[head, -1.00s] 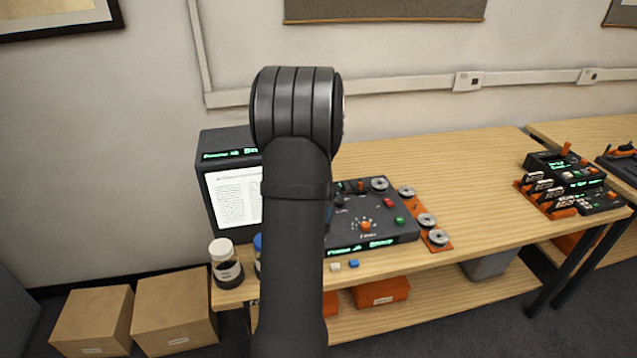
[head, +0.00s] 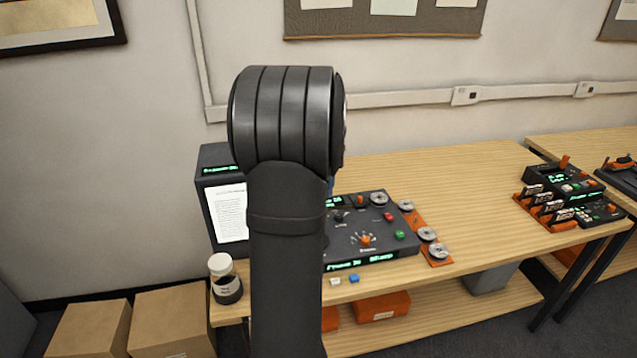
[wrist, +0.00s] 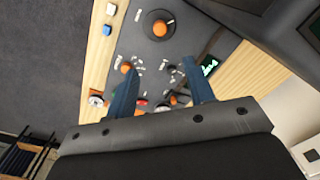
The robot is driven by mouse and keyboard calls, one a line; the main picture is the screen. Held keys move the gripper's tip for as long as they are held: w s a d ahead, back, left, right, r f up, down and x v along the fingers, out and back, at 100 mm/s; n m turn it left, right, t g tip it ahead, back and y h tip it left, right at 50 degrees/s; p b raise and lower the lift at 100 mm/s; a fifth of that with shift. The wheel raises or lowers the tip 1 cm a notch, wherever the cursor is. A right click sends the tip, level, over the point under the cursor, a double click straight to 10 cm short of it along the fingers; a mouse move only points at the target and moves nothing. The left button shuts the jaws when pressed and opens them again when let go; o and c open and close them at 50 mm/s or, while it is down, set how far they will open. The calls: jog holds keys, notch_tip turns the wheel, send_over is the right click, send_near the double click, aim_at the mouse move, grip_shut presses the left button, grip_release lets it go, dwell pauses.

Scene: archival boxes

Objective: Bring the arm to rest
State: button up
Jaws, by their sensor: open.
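My arm rises in front of the bench in the head view and hides part of the desk behind it. My gripper (wrist: 158,88) shows in the wrist view with its two blue fingers apart and nothing between them. It points toward the dark control panel, which shows beyond the fingers. In the head view this control panel (head: 375,225) lies on the wooden bench, with an orange knob, red and green buttons and a lit green display. The gripper itself is hidden behind my arm in the head view.
A screen unit (head: 226,210) and a lidded jar (head: 225,280) stand left of my arm. Metal discs on an orange strip (head: 430,235) lie right of the panel. Black and orange devices (head: 570,195) sit farther right. The bench top (head: 450,180) between is clear. Cardboard boxes (head: 170,320) are at lower left.

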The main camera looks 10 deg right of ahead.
jog(key=shift+f, duration=0.15)
jog(key=f, duration=1.7)
jog(key=shift+w+a+f, duration=0.1)
jog(key=shift+w, duration=0.1)
jog(key=shift+f, duration=0.2)
jog(key=shift+r+n, duration=0.2)
jog(key=shift+n, duration=0.2)
jog(key=n, duration=0.7)
notch_tip(320, 180, up, 10)
dwell(1.4)
dwell(2.8)
